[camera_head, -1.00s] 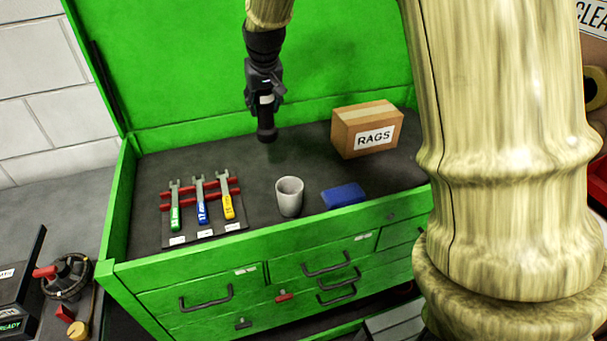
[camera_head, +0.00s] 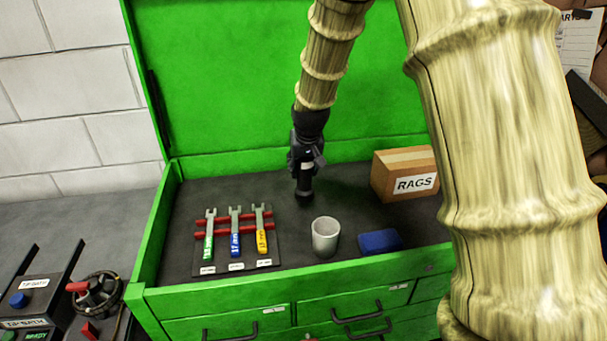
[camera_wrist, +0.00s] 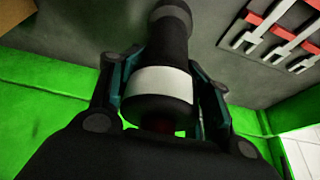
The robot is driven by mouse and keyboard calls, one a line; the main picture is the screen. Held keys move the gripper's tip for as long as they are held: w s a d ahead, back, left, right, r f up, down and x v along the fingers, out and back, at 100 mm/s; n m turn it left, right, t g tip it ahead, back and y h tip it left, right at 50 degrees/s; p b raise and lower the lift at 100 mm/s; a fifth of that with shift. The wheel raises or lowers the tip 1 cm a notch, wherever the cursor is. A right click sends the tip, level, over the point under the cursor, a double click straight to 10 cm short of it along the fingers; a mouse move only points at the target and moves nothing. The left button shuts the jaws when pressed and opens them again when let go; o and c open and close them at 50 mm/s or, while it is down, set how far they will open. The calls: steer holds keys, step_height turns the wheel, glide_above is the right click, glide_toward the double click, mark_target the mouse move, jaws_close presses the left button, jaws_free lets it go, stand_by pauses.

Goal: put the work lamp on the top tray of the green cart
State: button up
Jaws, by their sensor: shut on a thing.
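The work lamp (camera_head: 304,190) is a black cylinder with a pale band, held upright in my gripper (camera_head: 306,165). In the wrist view the lamp (camera_wrist: 163,85) sits between the two fingers, which are shut around it near its white band. The lamp's lower end is at or just above the dark top tray (camera_head: 340,200) of the green cart (camera_head: 215,305). I cannot tell whether it touches. It is behind the grey cup and to the right of the wrenches.
A wrench rack (camera_head: 236,240) is on the left of the tray. A grey cup (camera_head: 325,236), a blue block (camera_head: 379,241) and a RAGS box (camera_head: 405,173) are to the right. The green raised lid (camera_head: 230,80) stands behind. Bare tray surrounds the lamp.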

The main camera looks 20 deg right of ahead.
mark_target(303, 175)
steer(key=shift+f+p, duration=0.4)
steer(key=shift+f, duration=1.25)
steer(key=shift+f, duration=0.1)
steer(key=o, duration=1.3)
steer(key=shift+c, duration=0.2)
steer(key=b+v, duration=0.3)
steer(key=v, duration=0.9)
steer(key=shift+w, duration=0.1)
